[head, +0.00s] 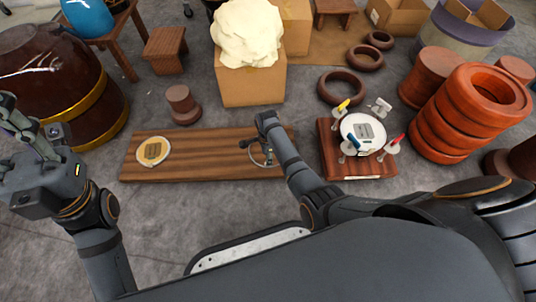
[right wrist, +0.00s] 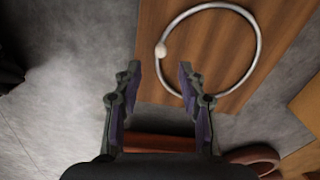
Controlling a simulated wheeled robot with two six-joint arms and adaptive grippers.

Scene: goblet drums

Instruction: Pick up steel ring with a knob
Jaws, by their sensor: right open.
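The steel ring (right wrist: 261,45) is a thin grey hoop with a pale round knob (right wrist: 161,50) on its rim. It lies flat on the brown wooden board (head: 205,172), at the board's right end. In the head view my right arm partly covers it. My right gripper (right wrist: 158,78) is open and empty above the board's edge. In the right wrist view the knob shows just beyond the gap between its fingertips. Whether the fingers touch the ring cannot be told. My left gripper (head: 12,130) is open and empty at the far left, away from the board, partly cut off by the picture's edge.
A round tan plaque (head: 153,151) lies on the board's left part. To the right a small wooden stand (head: 365,170) holds a white disc (head: 362,128) and coloured-handled tools. Orange-brown rings (head: 460,115) are stacked farther right. A cardboard box (head: 250,85) stands behind the board.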

